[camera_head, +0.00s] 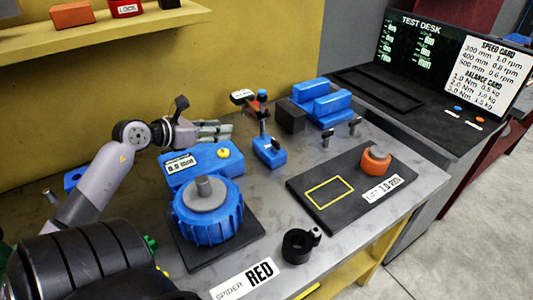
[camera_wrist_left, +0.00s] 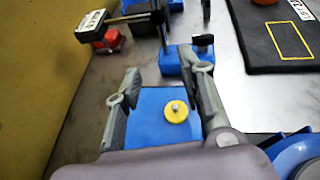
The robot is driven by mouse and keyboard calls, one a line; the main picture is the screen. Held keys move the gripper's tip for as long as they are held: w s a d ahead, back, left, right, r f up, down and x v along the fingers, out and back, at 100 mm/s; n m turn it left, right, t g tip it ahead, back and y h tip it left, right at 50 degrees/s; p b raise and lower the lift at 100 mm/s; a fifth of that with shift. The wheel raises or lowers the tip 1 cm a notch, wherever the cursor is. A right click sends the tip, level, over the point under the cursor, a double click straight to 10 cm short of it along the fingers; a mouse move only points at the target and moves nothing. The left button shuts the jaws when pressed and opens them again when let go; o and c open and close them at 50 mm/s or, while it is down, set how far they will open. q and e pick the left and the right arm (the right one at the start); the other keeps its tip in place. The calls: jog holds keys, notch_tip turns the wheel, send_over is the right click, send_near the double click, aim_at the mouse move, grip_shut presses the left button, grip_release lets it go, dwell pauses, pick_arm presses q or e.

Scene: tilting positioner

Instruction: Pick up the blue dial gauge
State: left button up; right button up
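My right gripper does not show.
A ribbed blue wheel (camera_head: 208,222) on a dark plate is in front of the box. A red-based item (camera_wrist_left: 106,40) stands near the post. A dark plate (camera_head: 312,204) carries an orange round part (camera_head: 376,160). Blue blocks (camera_head: 325,103) stand behind. A black ring (camera_head: 298,246) sits near the front edge.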

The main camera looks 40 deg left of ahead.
pick_arm(q)
jog(key=shift+w+d+f, duration=0.1)
jog(key=shift+w+f, duration=0.05)
jog(key=shift+w, duration=0.1)
jog(key=p, duration=0.2)
send_near(261, 125)
jog(key=x, duration=0.5)
jog(key=p+x, duration=0.1)
jog(key=x, duration=0.4)
jog(key=shift+w+f, duration=0.25)
jog(key=shift+w, duration=0.05)
jog(key=shift+w+f, duration=0.1)
jog(key=shift+w, duration=0.05)
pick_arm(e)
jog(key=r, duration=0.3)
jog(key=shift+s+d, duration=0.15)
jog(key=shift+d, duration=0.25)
pick_arm(q)
jog(key=shift+c, duration=0.3)
grip_shut()
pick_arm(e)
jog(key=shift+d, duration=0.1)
